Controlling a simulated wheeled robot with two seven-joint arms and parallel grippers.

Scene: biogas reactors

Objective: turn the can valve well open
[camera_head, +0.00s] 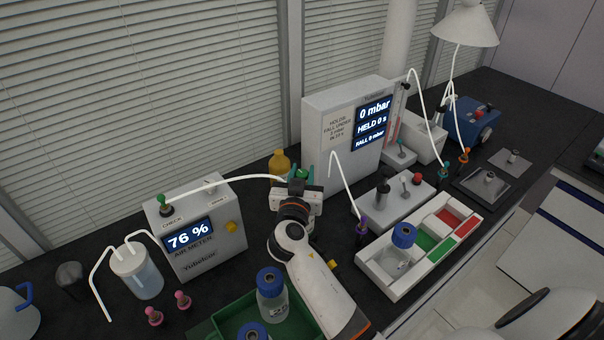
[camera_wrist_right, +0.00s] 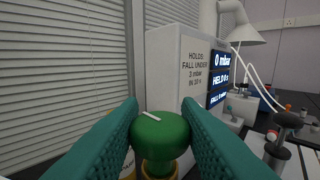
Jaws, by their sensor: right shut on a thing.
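The can valve is a green round knob (camera_wrist_right: 160,133) with a white mark line on top, over a brass-coloured neck. My right gripper (camera_head: 299,183) is shut on this knob; in the wrist view its two teal fingers press on either side of it. The white line runs slanting, from upper left to lower right. A yellow can (camera_head: 279,164) shows behind my right gripper in the head view, mostly hidden by it. In the head view the knob itself is largely covered by the gripper. My left gripper is not in view.
A white pressure box (camera_head: 335,110) reading 0 mbar and HELD 0 s stands just behind and right. The air meter (camera_head: 200,262) reads 76 %; its white hose reaches toward my right gripper. A white tray (camera_head: 378,277) and a green crate (camera_head: 228,322) with bottles are in front.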

